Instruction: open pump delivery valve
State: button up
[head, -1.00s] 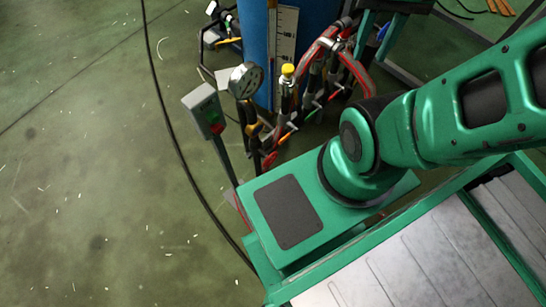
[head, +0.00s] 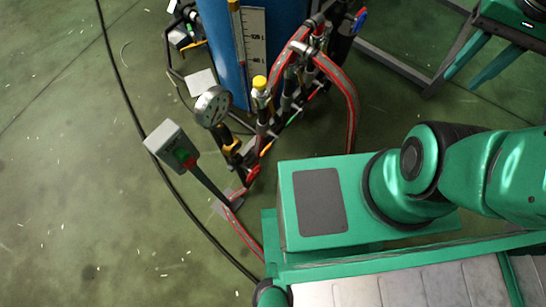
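A pipe assembly with several small coloured valve handles stands upper centre in the head view. It carries a red handle (head: 252,173), a yellow handle (head: 233,147), a yellow-capped fitting (head: 260,83) and a blue handle (head: 360,19). I cannot tell which of these is the pump delivery valve. A round gauge (head: 213,107) stands at the left of the assembly. My gripper (head: 462,81) is at the upper right, well to the right of the pipes and touching nothing visible. Its two green fingers are apart with nothing between them.
A grey switch box (head: 172,145) on a post stands left of the pipes. A blue tank (head: 219,50) with a scale (head: 254,45) rises behind them. Red-grey hoses (head: 351,100) arch at the right.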

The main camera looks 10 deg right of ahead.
aim_at(255, 172)
jog(key=z, duration=1.1)
jog(key=k, duration=2.65)
jog(key=u, duration=0.85)
jog(key=i, duration=1)
